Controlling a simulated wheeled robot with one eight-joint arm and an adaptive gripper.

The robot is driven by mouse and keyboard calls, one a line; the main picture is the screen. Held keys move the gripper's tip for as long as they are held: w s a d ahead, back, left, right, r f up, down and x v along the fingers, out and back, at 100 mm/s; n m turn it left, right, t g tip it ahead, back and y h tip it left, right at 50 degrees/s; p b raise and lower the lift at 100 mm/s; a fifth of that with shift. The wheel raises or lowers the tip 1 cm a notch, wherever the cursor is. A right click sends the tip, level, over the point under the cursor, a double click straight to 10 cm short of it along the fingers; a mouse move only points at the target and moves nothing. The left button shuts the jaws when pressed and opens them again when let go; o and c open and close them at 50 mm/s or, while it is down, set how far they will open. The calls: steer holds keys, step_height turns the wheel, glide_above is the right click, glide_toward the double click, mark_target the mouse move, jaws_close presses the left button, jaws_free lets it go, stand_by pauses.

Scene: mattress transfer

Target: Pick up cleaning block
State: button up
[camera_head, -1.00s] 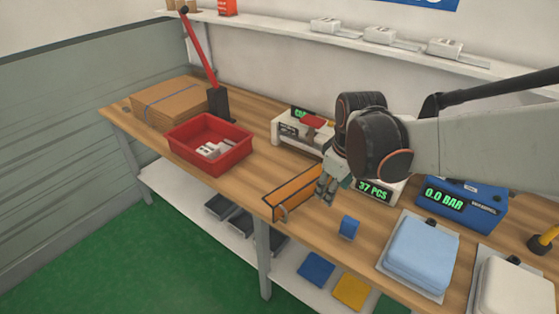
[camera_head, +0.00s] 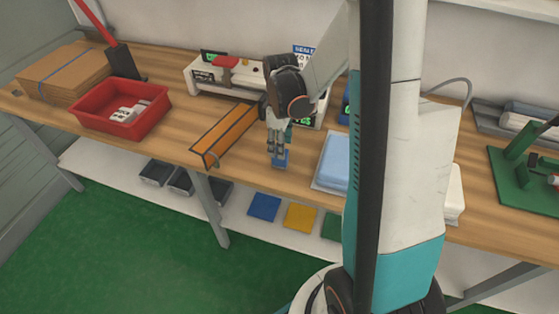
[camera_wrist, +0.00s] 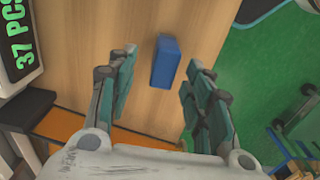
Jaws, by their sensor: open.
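The cleaning block appears to be the small blue block (camera_head: 281,160) on the wooden table near its front edge. In the wrist view the blue block (camera_wrist: 166,61) lies beyond my fingertips, roughly centred between them. My gripper (camera_head: 278,148) points down at the block in the head view, just above and partly in front of it. In the wrist view my gripper (camera_wrist: 163,62) has its two fingers wide apart with nothing between them. I cannot tell the exact height of the fingertips over the block.
An orange-sided tray (camera_head: 225,135) stands just left of the block. A red bin (camera_head: 120,108) with white parts is farther left. A light blue folded pad (camera_head: 333,162) lies to the right. A display unit reading 37 PCS (camera_wrist: 18,40) is close beside my gripper. The table edge is near.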

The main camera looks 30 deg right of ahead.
step_height(320, 180, down, 7)
steer(key=b, duration=0.3)
steer(key=shift+s+a+f, duration=0.1)
steer(key=shift+s+a, duration=0.05)
jaws_close()
